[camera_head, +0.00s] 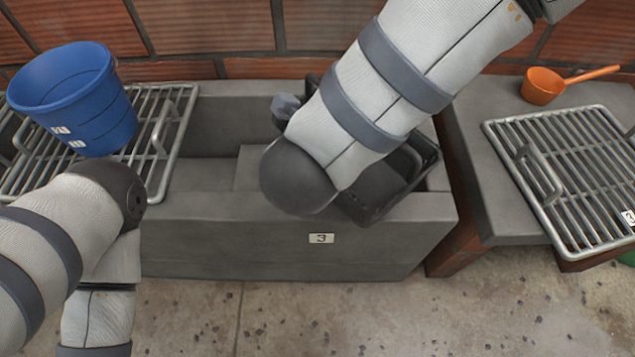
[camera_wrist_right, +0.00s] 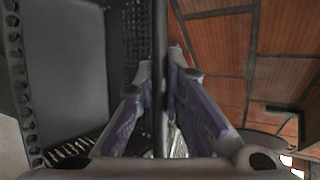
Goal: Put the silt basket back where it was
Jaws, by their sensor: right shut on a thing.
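The silt basket (camera_head: 374,211) is a black open box at the right end of the grey concrete trough (camera_head: 220,215) marked 3. In the head view my right arm hides much of it, and it sits at an angle to the trough, with a corner over the front wall. Whether it rests on the trough or hangs clear, I cannot tell. In the right wrist view my right gripper (camera_wrist_right: 161,68) is shut on a thin wall of the basket (camera_wrist_right: 68,75), one finger on each side. My left arm is at the lower left; its gripper does not show.
A second grate (camera_head: 570,165) and an orange dipper (camera_head: 542,88) lie on the right slab (camera_head: 480,150). A brick wall (camera_head: 200,30) runs behind. The trough's middle is empty.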

